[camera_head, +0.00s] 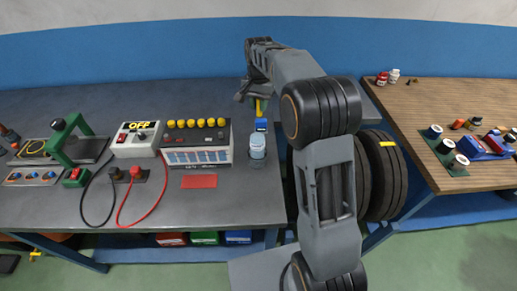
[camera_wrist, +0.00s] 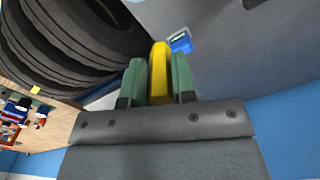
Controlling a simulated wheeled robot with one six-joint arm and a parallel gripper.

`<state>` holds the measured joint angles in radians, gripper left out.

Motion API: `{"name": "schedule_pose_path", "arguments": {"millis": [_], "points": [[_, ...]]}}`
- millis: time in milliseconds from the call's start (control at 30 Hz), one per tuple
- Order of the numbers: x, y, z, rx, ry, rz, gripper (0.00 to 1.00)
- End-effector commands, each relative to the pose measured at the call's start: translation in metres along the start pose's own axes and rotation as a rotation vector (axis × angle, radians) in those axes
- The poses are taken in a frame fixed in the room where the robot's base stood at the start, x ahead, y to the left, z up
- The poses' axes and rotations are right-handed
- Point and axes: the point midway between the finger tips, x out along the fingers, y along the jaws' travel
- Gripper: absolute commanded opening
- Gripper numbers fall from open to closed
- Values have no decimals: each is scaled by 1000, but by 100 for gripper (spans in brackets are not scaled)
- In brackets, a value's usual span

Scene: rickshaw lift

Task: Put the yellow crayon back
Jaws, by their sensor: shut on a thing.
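My gripper (camera_wrist: 158,80) is shut on the yellow crayon (camera_wrist: 159,68), which stands between the two green finger pads in the wrist view. In the head view the yellow crayon (camera_head: 258,106) shows as a thin upright strip below my wrist, near the back right of the grey bench. A small blue holder (camera_head: 261,125) sits on the bench just below it. The blue holder also shows in the wrist view (camera_wrist: 181,43), just past the crayon's tip. I cannot tell whether the crayon touches the holder. My gripper's fingers are mostly hidden in the head view.
A clear jar (camera_head: 257,146) stands close in front of the holder. A control box with yellow knobs (camera_head: 196,142) is to the left. Stacked black tyres (camera_head: 386,175) stand right of the grey bench (camera_head: 240,205). A wooden table (camera_head: 440,95) with spools is farther right.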

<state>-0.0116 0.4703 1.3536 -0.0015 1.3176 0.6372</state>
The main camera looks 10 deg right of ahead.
Motion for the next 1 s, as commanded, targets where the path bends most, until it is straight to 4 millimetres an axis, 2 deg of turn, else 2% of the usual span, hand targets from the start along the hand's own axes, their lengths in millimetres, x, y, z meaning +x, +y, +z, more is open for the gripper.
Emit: {"name": "schedule_pose_path", "arguments": {"millis": [167,500,600,867,1000], "points": [[26,0,2,-2,-5,4,1],[102,-1,2,-5,-5,4,1],[116,-2,2,-5,-3,2,1],[134,-2,2,-5,-3,2,1],[154,-2,2,-5,-4,3,1]]}}
